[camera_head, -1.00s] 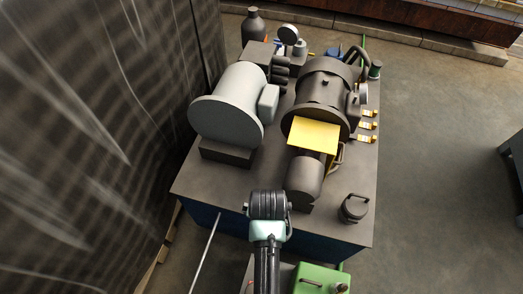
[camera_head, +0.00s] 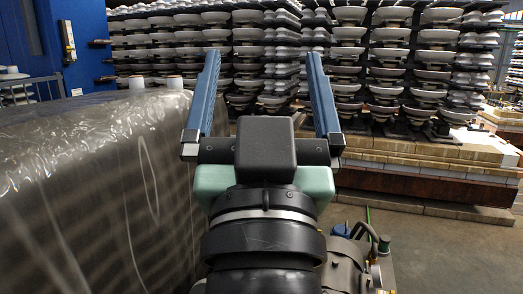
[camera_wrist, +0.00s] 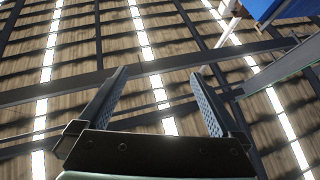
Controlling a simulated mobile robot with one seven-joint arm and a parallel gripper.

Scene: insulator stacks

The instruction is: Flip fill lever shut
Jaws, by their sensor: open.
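My gripper (camera_head: 262,55) points up in the middle of the head view, its two blue fingers spread wide with nothing between them. In the wrist view the open fingers (camera_wrist: 158,73) stand against the roof. Part of the dark motor unit (camera_head: 345,265) shows at the bottom, right of my wrist and well below the gripper. A small dark cylinder (camera_head: 384,244) stands beside it. I cannot make out a fill lever in either view now; most of the machine bench is out of view or hidden by my arm.
A wrapped, film-covered stack (camera_head: 90,190) fills the left side, close to my arm. Racks of insulators (camera_head: 345,60) stand behind, above a brick-edged ledge (camera_head: 430,150). A blue cabinet (camera_head: 75,40) is at the back left. Open floor (camera_head: 460,245) lies at right.

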